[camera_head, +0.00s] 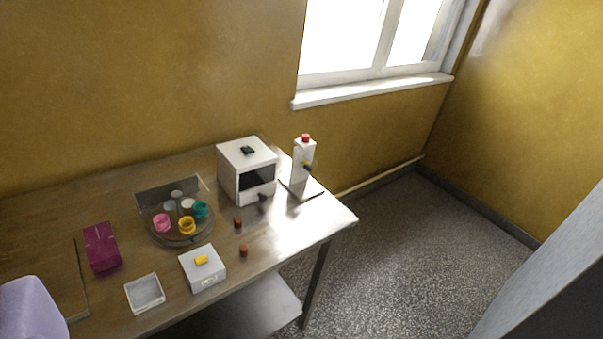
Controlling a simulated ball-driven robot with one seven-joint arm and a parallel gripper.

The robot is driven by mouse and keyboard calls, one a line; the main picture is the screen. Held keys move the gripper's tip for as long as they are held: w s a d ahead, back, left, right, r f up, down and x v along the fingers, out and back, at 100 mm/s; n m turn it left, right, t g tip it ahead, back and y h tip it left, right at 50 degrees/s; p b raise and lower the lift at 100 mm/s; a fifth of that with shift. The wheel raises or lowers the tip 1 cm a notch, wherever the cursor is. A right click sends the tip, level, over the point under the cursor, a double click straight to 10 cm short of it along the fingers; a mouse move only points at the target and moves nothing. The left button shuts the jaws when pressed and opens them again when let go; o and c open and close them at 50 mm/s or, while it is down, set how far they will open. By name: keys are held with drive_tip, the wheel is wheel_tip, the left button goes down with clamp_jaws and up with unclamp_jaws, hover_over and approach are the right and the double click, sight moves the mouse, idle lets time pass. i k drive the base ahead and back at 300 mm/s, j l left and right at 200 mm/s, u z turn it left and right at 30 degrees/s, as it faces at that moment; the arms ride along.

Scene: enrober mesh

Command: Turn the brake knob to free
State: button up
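A white box with a yellow knob (202,260) on its top stands near the table's front edge. A small mark or plate shows on the box's front face, too small to read. A white machine (233,178) with a dark front opening stands at the back, with a black knob or handle (248,150) on its top. A white post (302,165) with a red cap and a small yellow and dark part on its side stands right of it. I cannot tell which of these parts is the brake knob, or its setting. My gripper is not in view.
A round tray (180,241) holds several coloured cups. A magenta block (101,246), a clear square dish (145,293) and two small red-brown pieces (238,222) are on the table (285,234). A lavender rounded thing (32,310) fills the lower left. Speckled floor (400,260) is clear at right.

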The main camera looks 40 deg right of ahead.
sight(305, 138)
drive_tip(key=i+l+z, duration=0.2)
drive_tip(key=i+l, duration=0.15)
drive_tip(key=i+l+z, duration=0.15)
drive_tip(key=i, duration=0.45)
drive_tip(key=i+l+z, duration=0.2)
drive_tip(key=i, duration=0.3)
drive_tip(key=i+l+z, duration=0.2)
drive_tip(key=i, duration=0.3)
